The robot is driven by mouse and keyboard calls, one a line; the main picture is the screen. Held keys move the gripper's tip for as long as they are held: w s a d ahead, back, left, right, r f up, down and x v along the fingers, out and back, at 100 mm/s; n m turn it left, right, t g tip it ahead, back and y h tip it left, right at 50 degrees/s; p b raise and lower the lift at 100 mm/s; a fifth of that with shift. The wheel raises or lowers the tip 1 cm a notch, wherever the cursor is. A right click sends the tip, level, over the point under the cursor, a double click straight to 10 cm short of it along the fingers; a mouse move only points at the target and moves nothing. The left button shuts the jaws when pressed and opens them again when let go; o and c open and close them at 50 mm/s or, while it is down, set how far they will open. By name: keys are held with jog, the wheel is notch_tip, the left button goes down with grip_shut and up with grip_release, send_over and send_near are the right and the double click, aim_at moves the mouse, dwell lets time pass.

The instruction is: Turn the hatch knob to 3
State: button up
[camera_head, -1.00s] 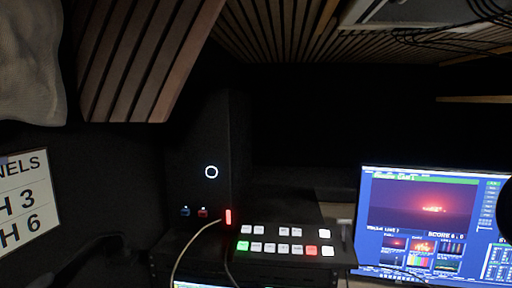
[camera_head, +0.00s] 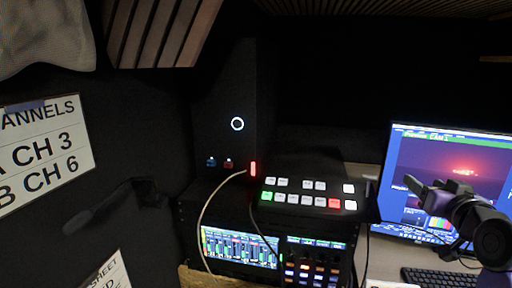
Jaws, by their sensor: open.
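I cannot make out a hatch knob in this view. A white sign (camera_head: 42,150) on the dark left wall reads "…ANNELS", "A CH 3" and "B CH 6", its left edge cut off. My gripper (camera_head: 424,188) is at the right, in front of the monitor. It is open and appears empty, apart from the rack and the sign.
A black rack has a lit screen (camera_head: 241,247) and a button panel (camera_head: 309,262). A switcher (camera_head: 310,195) with lit buttons lies on top, beside a black tower (camera_head: 222,115). The monitor (camera_head: 460,160) stands right, a keyboard (camera_head: 440,277) below it. A pale cable (camera_head: 207,212) hangs across the rack's front.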

jog(key=s+a+f, duration=0.4)
jog(key=s+f, duration=0.3)
jog(key=f, duration=0.2)
jog(key=s+a+f+n, duration=0.1)
jog(key=s+a+f, duration=0.45)
jog(key=f, duration=0.25)
jog(key=s+a+f, duration=0.3)
jog(key=s+f, duration=0.4)
jog(key=f, duration=0.2)
jog(key=s+a+n+y, duration=0.1)
jog(key=s+a, duration=0.4)
jog(key=s, duration=0.9)
jog(key=s+a+n+g+y+b, duration=0.1)
jog(key=s+a, duration=0.4)
jog(key=s, duration=0.9)
jog(key=shift+s+r+n+y, duration=0.3)
jog(key=shift+r+y, duration=0.1)
jog(key=shift+y, duration=0.4)
